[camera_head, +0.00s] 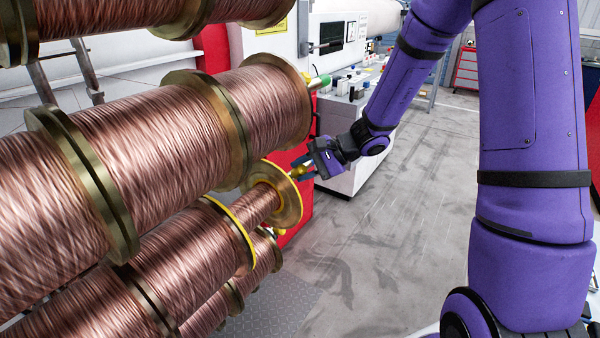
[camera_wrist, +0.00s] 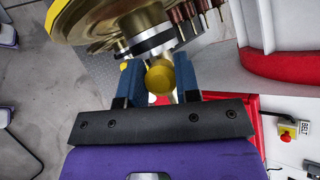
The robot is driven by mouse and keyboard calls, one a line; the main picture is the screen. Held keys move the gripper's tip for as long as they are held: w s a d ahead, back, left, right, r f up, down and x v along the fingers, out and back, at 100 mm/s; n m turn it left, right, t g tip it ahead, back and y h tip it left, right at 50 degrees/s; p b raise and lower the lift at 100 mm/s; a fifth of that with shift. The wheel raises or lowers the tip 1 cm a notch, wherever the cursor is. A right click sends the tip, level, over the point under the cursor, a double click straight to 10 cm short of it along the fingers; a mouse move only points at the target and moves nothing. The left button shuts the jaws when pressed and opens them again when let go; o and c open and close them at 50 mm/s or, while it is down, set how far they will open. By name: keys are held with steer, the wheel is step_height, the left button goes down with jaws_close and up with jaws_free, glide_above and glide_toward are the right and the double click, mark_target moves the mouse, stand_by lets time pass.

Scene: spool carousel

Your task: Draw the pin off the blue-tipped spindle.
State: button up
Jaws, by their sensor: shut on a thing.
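My gripper (camera_head: 303,168) is at the near end of a spindle that carries a yellow-rimmed copper spool (camera_head: 290,203). In the wrist view its two blue fingers (camera_wrist: 158,82) are shut on a piece with a round yellow knob (camera_wrist: 159,76), which looks like the pin. The knob sits just off the spindle's black and white collar (camera_wrist: 150,46). I cannot tell whether the pin is still within the spindle. I cannot make out a blue tip on this spindle; the fingers cover part of its end. The spindle above has a green tip (camera_head: 320,81).
Large copper spools (camera_head: 165,130) on brass flanges fill the left, close to my gripper. A red-fronted cabinet (camera_head: 295,225) and a white bench (camera_head: 350,165) stand behind it. The grey floor (camera_head: 400,250) is clear to the right of the spools.

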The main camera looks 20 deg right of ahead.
steer(key=s+d+r, duration=0.2)
steer(key=s+r, duration=0.1)
steer(key=r, duration=0.1)
steer(key=shift+r+g+h, duration=0.3)
steer(key=shift+r+h, duration=0.05)
steer(key=shift+h, duration=0.05)
stand_by(0.4)
steer(key=shift+s+d, duration=0.1)
steer(key=s+d, duration=0.7)
steer(key=s, duration=0.2)
steer(key=shift+s, duration=0.3)
stand_by(0.3)
